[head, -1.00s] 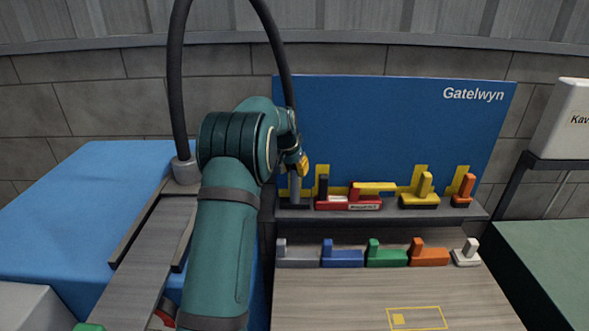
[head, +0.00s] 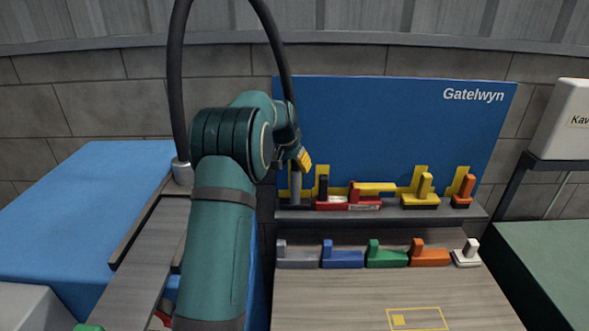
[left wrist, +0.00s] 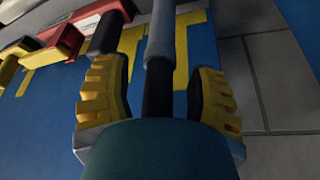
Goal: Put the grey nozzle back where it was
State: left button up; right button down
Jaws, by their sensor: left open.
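The grey nozzle (head: 295,188) stands upright at the left end of the dark shelf (head: 400,214), in front of a yellow mark on the blue backboard. My left gripper (head: 302,160), with yellow fingers, is at the nozzle's upper end. In the left wrist view the grey nozzle (left wrist: 160,45) runs up the middle, with a dark part nearer the camera. The fingers of the left gripper (left wrist: 158,92) are spread on either side, with a gap to each. My right gripper is not in view.
Red (head: 345,203), yellow (head: 421,190) and orange (head: 465,187) pieces stand along the shelf to the right. Below is a row of grey (head: 298,255), blue, green, orange and white blocks.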

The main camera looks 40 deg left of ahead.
pick_arm(q)
jog(key=v, duration=1)
jog(key=shift+s+f, duration=0.1)
